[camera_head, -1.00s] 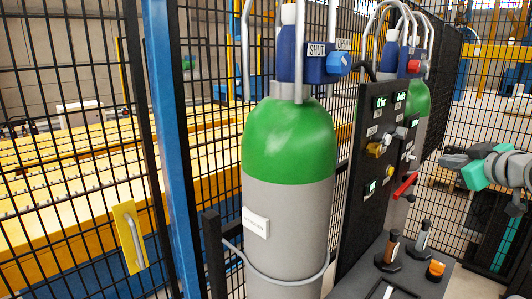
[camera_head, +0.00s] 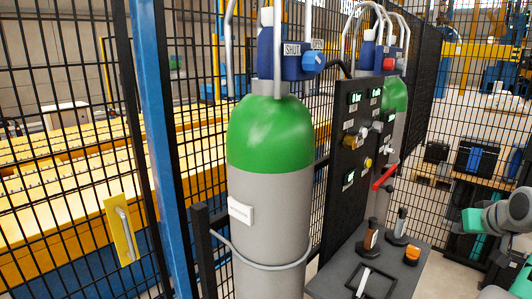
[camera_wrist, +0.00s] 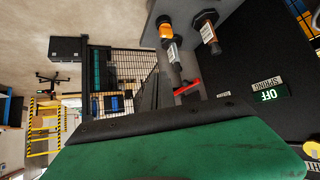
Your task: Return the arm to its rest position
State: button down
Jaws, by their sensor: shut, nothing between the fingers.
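My arm (camera_head: 512,214) shows at the right edge of the head view as a pale grey joint with a teal part. It stands to the right of the control panel, apart from it. A second teal part of mine is cut off in the lower right corner. In the wrist view a large green surface with a dark edge fills the bottom; I cannot tell what it belongs to.
A green-topped grey gas cylinder (camera_head: 270,190) stands by the mesh fence. The black panel (camera_head: 345,165) carries displays, knobs and a red lever (camera_head: 384,178). The grey console (camera_head: 408,275) has upright handles and an orange button (camera_head: 412,254). Dark cases (camera_head: 478,157) lie behind.

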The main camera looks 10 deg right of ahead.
jog(key=s+a+f+m+g, duration=0.35)
jog(key=s+f, duration=0.35)
jog(key=f, duration=0.4)
jog(key=s+a+f+m+g+y, duration=0.1)
jog(key=s+a+f+g, duration=0.1)
jog(key=a+f, duration=0.3)
jog(key=s+a+f+g+y, duration=0.1)
jog(key=s+a+f+y, duration=0.1)
jog(key=a, duration=0.5)
jog(key=s+a+f+n+g, duration=0.1)
jog(key=s+a+f+n, duration=0.15)
jog(key=a, duration=1.05)
jog(key=w+a+r+n+t, duration=0.1)
jog(key=w+a+n, duration=0.1)
jog(key=a, duration=0.6)
jog(key=w+a+r+n, duration=0.2)
jog(key=w+a+n, duration=0.1)
jog(key=a, duration=0.4)
jog(key=shift+w+a+n+t+y, duration=0.15)
jog(key=shift+a+n+t+y, duration=0.2)
jog(key=shift+n, duration=0.45)
jog(key=shift+a+r, duration=0.1)
